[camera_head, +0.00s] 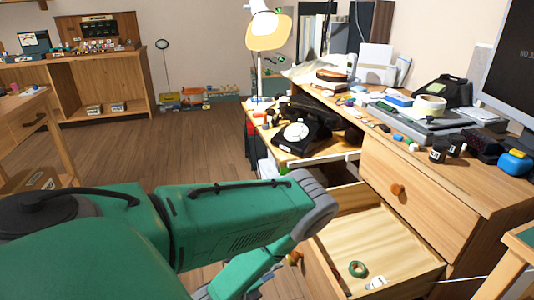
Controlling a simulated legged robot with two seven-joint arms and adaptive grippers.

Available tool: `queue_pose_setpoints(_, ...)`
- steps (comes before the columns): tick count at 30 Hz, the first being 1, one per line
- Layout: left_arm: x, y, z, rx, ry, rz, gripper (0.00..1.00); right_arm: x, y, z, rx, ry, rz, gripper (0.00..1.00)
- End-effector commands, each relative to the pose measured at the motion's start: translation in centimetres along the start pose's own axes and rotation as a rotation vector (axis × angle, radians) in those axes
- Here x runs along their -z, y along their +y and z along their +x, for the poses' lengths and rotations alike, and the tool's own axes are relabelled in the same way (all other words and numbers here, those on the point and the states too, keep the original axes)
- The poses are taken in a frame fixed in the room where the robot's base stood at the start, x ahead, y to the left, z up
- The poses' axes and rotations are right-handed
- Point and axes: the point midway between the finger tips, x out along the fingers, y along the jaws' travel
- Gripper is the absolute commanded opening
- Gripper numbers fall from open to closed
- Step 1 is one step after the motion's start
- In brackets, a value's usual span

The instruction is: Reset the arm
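My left arm (235,220), green with a grey elbow joint, comes in from the left and fills the lower left foreground. Its forearm bends down towards the bottom edge. The fingers of my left gripper cannot be made out there, so whether it is open or shut does not show. My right arm and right gripper are not in view. A black dial phone (297,133) stands on the lower part of the wooden desk beyond my left elbow, apart from it.
An open wooden drawer (390,245) lies just right of my elbow, with a green ring (357,269) inside. The cluttered desk (455,190) carries a monitor (513,65) and tape roll (430,105). A lamp (268,32) stands behind. The wooden floor (190,150) is mostly clear.

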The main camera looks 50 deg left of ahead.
Motion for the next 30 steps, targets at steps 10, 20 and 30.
queue_pose_setpoints(10,0.0,0.1,-2.4,-0.001,0.001,-0.001,0.39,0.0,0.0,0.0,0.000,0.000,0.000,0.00)
queue_pose_setpoints(20,0.0,0.1,-2.3,-0.001,0.001,-0.001,0.39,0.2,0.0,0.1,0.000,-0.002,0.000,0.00)
queue_pose_setpoints(30,0.5,-0.4,-2.4,-0.098,-0.009,-0.156,0.39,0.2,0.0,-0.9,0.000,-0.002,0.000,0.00)
